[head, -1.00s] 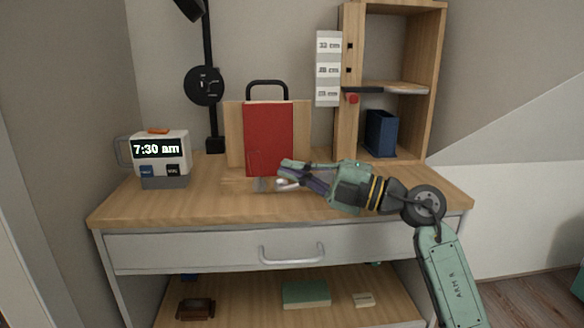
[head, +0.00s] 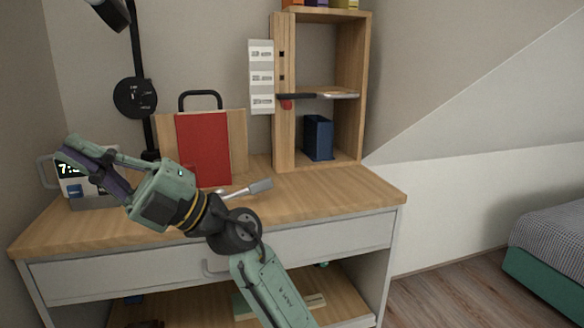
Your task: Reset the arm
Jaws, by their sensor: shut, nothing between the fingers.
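My gripper (head: 78,147) is at the left of the head view, above the left part of the wooden desk (head: 335,190). Its fingers are shut with nothing held, and they point up and left. The gripper covers part of the digital clock (head: 75,187) behind it. My arm rises from the lower middle of the picture and crosses in front of the desk's front edge. A silver utensil with a grey handle (head: 260,186) lies on the desktop, to the right of my wrist and apart from the fingers.
A red item (head: 203,150) leans against a wooden board (head: 238,140) at the back. A black lamp (head: 135,97) stands at the left. A wooden shelf unit (head: 285,125) holds a blue binder (head: 318,138). The desktop's right part is clear. A bed (head: 555,240) is at far right.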

